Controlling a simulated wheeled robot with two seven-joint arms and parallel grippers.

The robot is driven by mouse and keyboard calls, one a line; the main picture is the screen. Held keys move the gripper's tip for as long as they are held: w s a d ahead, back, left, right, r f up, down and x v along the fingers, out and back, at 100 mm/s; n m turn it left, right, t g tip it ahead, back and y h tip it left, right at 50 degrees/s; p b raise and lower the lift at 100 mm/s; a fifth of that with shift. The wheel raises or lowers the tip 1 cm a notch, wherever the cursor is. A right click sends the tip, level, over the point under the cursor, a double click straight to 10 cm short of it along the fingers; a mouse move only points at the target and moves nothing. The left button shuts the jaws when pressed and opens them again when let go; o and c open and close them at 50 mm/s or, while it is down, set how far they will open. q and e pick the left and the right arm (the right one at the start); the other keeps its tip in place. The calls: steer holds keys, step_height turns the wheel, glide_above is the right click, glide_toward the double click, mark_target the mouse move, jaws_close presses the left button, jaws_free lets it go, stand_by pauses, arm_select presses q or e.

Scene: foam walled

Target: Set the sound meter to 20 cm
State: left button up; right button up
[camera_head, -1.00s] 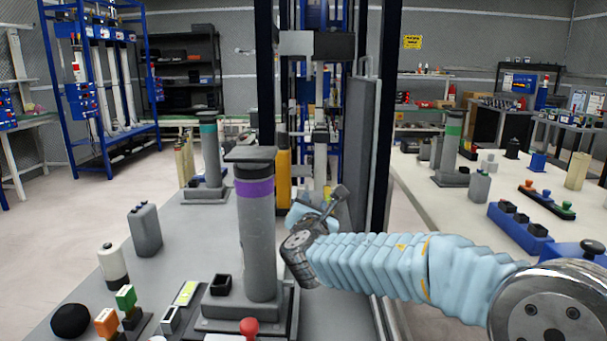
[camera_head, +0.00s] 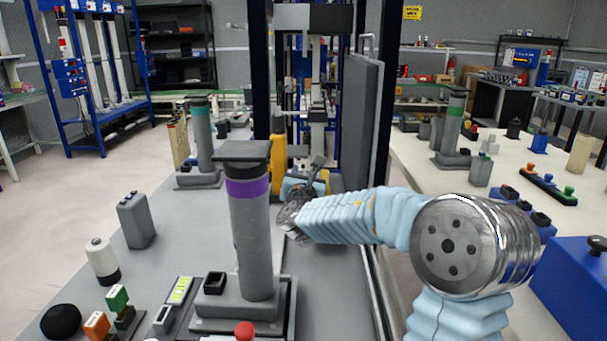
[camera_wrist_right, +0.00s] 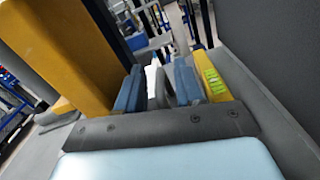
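A small yellow device with a bright green scale (camera_wrist_right: 212,78), which may be the sound meter, stands at the right of the right wrist view. In the head view a small yellow patch (camera_head: 324,177) shows beside my right gripper (camera_head: 316,168), mostly hidden by the wrist. In the right wrist view my right gripper (camera_wrist_right: 158,88) has two blue fingers set apart, with grey parts visible between them. The device is just right of the right finger; whether they touch I cannot tell. No setting can be read. My left gripper is out of view.
A tall yellow block (camera_head: 278,160) stands left of my right gripper, and a grey panel (camera_head: 362,125) rises on its right. A grey cylinder with a purple band (camera_head: 250,225) stands in front.

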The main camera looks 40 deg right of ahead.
jaws_close()
steer(key=shift+a, duration=0.1)
steer(key=b+v, duration=0.3)
steer(key=v, duration=0.4)
steer(key=shift+s+a, duration=0.25)
steer(key=shift+r, duration=0.1)
